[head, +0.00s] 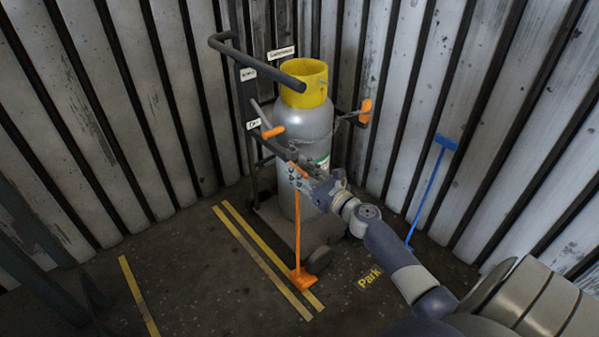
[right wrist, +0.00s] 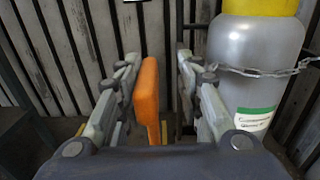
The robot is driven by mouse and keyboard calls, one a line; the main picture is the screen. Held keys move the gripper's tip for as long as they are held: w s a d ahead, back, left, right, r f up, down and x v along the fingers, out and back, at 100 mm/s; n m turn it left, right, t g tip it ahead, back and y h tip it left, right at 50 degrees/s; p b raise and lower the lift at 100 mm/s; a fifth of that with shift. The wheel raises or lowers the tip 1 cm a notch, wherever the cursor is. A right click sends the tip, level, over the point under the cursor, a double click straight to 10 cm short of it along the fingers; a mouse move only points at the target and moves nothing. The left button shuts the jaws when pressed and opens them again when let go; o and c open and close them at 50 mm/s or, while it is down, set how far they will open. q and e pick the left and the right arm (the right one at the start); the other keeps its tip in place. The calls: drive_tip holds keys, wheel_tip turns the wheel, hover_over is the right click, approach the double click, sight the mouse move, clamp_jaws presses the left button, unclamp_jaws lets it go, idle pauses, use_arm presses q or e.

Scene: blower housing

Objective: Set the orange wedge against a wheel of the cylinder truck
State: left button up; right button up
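The truck (head: 243,105) stands upright with a grey cylinder (head: 300,130) under a yellow cap. My right gripper (head: 303,176) is at the handle's top. In the right wrist view, its fingers (right wrist: 160,95) stand apart with the orange handle (right wrist: 148,90) between them and a gap on the right. My left gripper is not in view.
Ribbed metal walls close in behind and on both sides. A blue long-handled tool (head: 427,190) leans on the right wall. A yellow "Park" marking (head: 369,279) lies right of the truck. A chain (right wrist: 262,71) crosses the cylinder.

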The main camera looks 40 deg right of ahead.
drive_tip(key=s, duration=1.2)
drive_tip(key=shift+d, duration=0.4)
drive_tip(key=shift+f, duration=0.15)
